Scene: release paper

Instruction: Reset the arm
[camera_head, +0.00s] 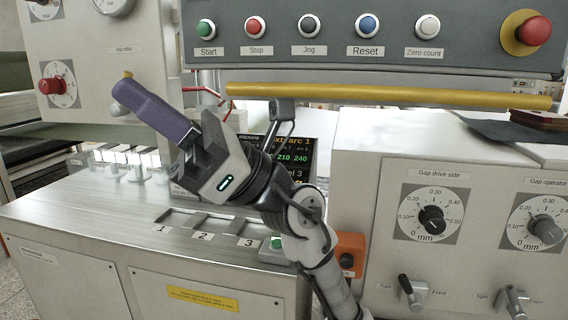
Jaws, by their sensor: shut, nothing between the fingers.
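My arm reaches up from the bottom centre, bent at the wrist, and hides part of a small display (299,157) with green figures.
A control panel (340,22) with Start, Stop, Jog and Reset buttons spans the top, above a yellow bar (390,93). Numbered slots (205,221) lie in the bench top (60,210). An orange box (349,252) is beside my arm. Gap dials (431,218) stand at right.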

